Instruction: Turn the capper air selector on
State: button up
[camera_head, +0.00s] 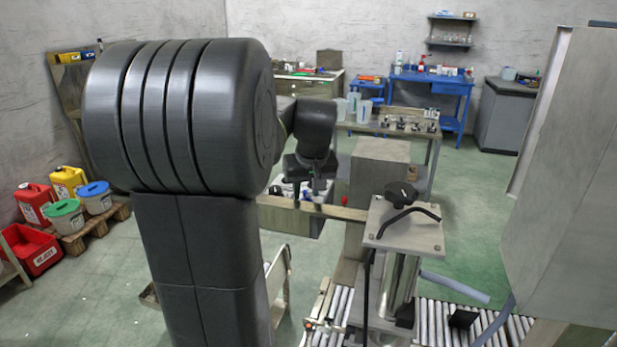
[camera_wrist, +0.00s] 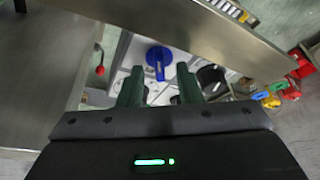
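In the wrist view a blue knob (camera_wrist: 158,58) with a raised grip bar sits on a pale panel (camera_wrist: 133,55). It appears to be the air selector, but no label is readable. My gripper (camera_wrist: 160,80) is open, with its two dark green fingers apart and nothing between them. The knob shows between and beyond the fingertips, with no visible contact. A dark round knob or cup (camera_wrist: 211,76) is beside the right finger. In the head view my gripper (camera_head: 308,197) points down behind a beam; the selector cannot be made out there.
A metal beam (camera_wrist: 190,28) crosses close beyond the panel; it also shows in the head view (camera_head: 340,212). A red-tipped lever (camera_wrist: 100,70) stands left of the fingers beside a large metal housing (camera_wrist: 50,60). A capper post with a black knob (camera_head: 401,193) stands over the roller conveyor.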

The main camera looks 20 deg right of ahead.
jog(key=v, duration=1.3)
jog(key=shift+s+r+b, duration=0.15)
jog(key=shift+r+b, duration=0.05)
jog(key=shift+b, duration=0.2)
jog(key=shift+a+f, duration=0.1)
jog(key=p+x, duration=0.1)
jog(key=x, duration=1.3)
jog(key=shift+m, duration=0.4)
jog(key=shift+r, duration=0.2)
